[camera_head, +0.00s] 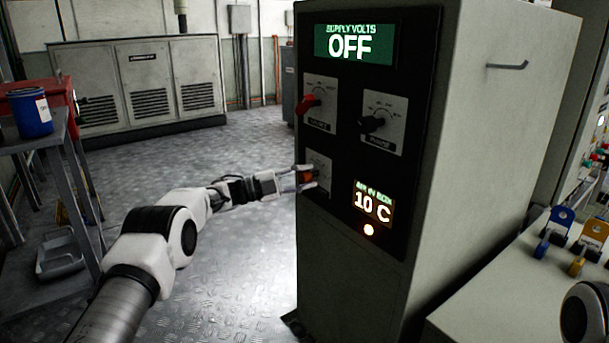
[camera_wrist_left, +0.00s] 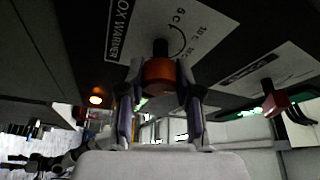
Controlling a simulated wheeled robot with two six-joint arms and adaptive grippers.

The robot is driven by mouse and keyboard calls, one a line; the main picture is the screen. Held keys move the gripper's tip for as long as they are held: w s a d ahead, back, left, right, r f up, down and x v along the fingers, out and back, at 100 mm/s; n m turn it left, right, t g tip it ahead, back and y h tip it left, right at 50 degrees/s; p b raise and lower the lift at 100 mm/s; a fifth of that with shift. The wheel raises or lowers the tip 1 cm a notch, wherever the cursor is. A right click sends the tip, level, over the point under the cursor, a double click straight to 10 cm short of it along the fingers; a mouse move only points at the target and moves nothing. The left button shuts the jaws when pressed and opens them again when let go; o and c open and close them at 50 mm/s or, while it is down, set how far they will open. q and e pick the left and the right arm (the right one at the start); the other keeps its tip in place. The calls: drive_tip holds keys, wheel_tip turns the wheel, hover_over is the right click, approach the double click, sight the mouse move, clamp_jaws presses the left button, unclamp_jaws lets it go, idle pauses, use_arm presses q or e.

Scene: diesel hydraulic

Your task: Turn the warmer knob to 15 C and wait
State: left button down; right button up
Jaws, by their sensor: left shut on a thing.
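The warmer knob (camera_head: 306,176) is orange and sits on the lower left plate of the grey cabinet's black panel. In the left wrist view the orange knob (camera_wrist_left: 160,75) is in front of a plate marked BOX WARMER, with a scale in degrees C. My left gripper (camera_head: 299,179) is shut on it, one finger on each side. The knob's pointer is hidden, so I cannot tell its setting. The air display (camera_head: 373,204) reads 10 C, and an amber lamp (camera_head: 368,230) glows below it. My right gripper is out of view.
A red knob (camera_head: 309,104) and a black knob (camera_head: 373,124) are above the warmer knob. The supply volts display (camera_head: 353,44) reads OFF. A blue can (camera_head: 31,113) stands on a shelf at left. Open metal floor lies left of the cabinet.

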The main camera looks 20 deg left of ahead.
use_arm(q)
drive_tip(key=shift+m, duration=0.6)
drive_tip(key=c, duration=0.8)
unclamp_jaws()
drive_tip(key=shift+a, duration=0.1)
drive_tip(key=v, duration=1.1)
drive_tip(key=shift+s+a+r, duration=0.1)
drive_tip(key=shift+s+a, duration=0.1)
drive_tip(key=shift+a, duration=0.1)
